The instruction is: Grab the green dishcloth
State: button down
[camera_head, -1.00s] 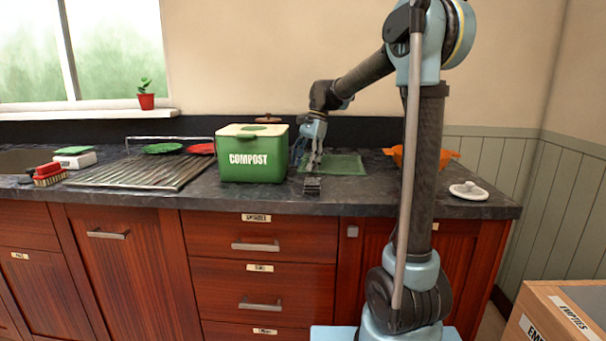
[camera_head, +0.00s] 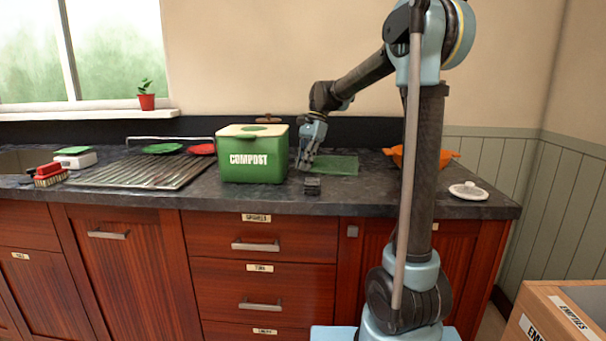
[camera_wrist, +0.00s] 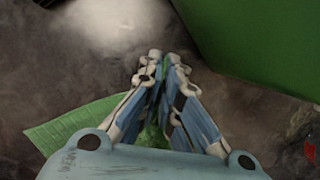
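The green dishcloth (camera_head: 336,165) lies on the dark countertop, to the right of the compost bin. In the wrist view the dishcloth (camera_wrist: 75,122) shows at the left and beneath my gripper, with green between the fingers. My gripper (camera_head: 303,167) points down at the cloth's left part. In the wrist view the fingertips of my gripper (camera_wrist: 164,58) are drawn close together, shut on a fold of the cloth. The fingers and palm hide part of the cloth.
The green compost bin (camera_head: 253,160) stands close to the left of my gripper; its side (camera_wrist: 262,40) fills the wrist view's upper right. A small dark object (camera_head: 312,185) lies in front. An orange dish (camera_head: 397,155) and white lid (camera_head: 468,191) are to the right.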

notch_tip(320, 180, up, 12)
dwell(0.6)
notch_tip(320, 180, up, 18)
dwell(0.7)
